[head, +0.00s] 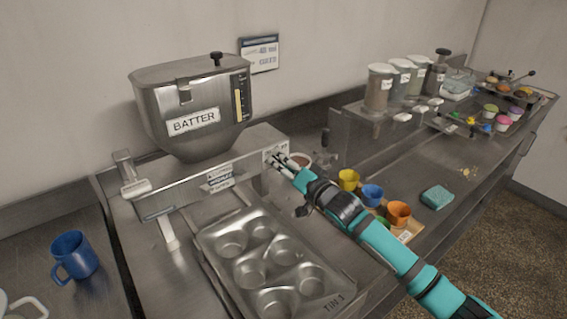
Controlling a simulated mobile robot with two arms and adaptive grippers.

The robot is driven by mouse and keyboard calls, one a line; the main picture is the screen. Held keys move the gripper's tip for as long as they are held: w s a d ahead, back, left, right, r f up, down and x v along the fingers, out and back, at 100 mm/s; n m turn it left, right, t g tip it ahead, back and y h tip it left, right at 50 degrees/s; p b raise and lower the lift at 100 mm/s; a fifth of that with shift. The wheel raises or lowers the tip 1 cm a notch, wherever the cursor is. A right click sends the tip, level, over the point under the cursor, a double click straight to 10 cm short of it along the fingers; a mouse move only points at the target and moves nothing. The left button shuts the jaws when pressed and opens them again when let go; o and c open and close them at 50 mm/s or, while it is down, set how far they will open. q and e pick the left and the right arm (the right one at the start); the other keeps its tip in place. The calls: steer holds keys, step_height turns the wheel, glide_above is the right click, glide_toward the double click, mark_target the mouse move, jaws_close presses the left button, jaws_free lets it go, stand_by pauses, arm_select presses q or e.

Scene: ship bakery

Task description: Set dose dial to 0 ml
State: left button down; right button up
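The steel batter dispenser, with a hopper (188,98) labelled BATTER, stands on the counter at the left centre. Its base (190,193) carries a small pale panel at the right end, where the dose dial seems to be. My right gripper (273,157) is at that panel, with its fingertips at or very near it. The fingers cover most of the dial, so its setting cannot be read. Whether the fingers are closed on the dial is too small to tell. My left gripper is not in view.
A muffin tin (252,237) lies in front of the dispenser. A blue mug (73,256) stands at the left. Yellow (348,179), blue (372,194) and orange (398,213) cups stand right of my arm, near a teal cloth (437,197). Lidded jars (380,86) stand on a shelf behind.

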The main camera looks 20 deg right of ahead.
jaws_close()
steer(key=n+p, duration=0.3)
steer(key=n, duration=1.3)
steer(key=shift+n, duration=0.3)
steer(key=n, duration=0.3)
steer(key=shift+n, duration=0.3)
steer(key=n, duration=0.6)
steer(key=shift+f+n+p, duration=0.1)
steer(key=shift+n+p, duration=0.2)
